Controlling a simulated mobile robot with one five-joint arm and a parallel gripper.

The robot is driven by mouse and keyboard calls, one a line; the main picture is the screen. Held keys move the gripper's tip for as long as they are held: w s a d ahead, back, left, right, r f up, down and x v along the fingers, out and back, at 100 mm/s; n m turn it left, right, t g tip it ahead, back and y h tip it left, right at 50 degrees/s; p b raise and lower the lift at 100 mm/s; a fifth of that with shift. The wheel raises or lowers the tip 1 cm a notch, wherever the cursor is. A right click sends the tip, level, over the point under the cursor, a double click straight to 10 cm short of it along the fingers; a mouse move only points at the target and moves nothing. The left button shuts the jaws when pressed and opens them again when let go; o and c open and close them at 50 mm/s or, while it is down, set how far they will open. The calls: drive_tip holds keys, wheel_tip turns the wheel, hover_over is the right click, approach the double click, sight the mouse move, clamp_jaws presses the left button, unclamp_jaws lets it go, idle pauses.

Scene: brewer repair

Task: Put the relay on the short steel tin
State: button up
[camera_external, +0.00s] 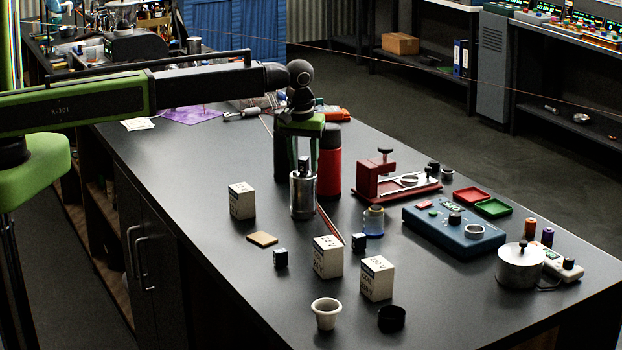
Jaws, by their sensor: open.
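A steel tin (303,200), a shiny upright cylinder, stands on the dark table below my gripper (303,167). My gripper points down with its jaws open, just over the tin's top. A small dark block with a pale face, which looks like a relay (304,164), is between the fingers at the tin's top. It seems to rest on the tin, but the fingers partly hide the contact. Two similar small dark blocks stand on the table, one in front (280,259) and one further right (359,242).
A red cylinder (330,165) stands close behind the tin. White labelled boxes stand at left (241,201) and in front (328,257), (377,278). A red clamp device (380,180), blue panel (440,232) and lidded pot (519,268) are on the right.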

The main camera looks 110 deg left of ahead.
drive_tip(key=shift+r, duration=0.1)
wheel_tip(320, 180, up, 12)
drive_tip(key=d+p, duration=0.1)
drive_tip(key=p, duration=1.1)
drive_tip(key=shift+d, duration=0.4)
drive_tip(key=s+d+m, duration=0.2)
drive_tip(key=d+m, duration=0.4)
drive_tip(key=d, duration=1)
drive_tip(key=s+d+m+h, duration=0.1)
drive_tip(key=s+d+m, duration=0.2)
drive_tip(key=d, duration=1.3)
drive_tip(key=s+d+m, duration=0.3)
drive_tip(key=d+m, duration=0.6)
drive_tip(key=d, duration=0.7)
drive_tip(key=shift+s+d+h, duration=0.2)
drive_tip(key=shift+h, duration=0.2)
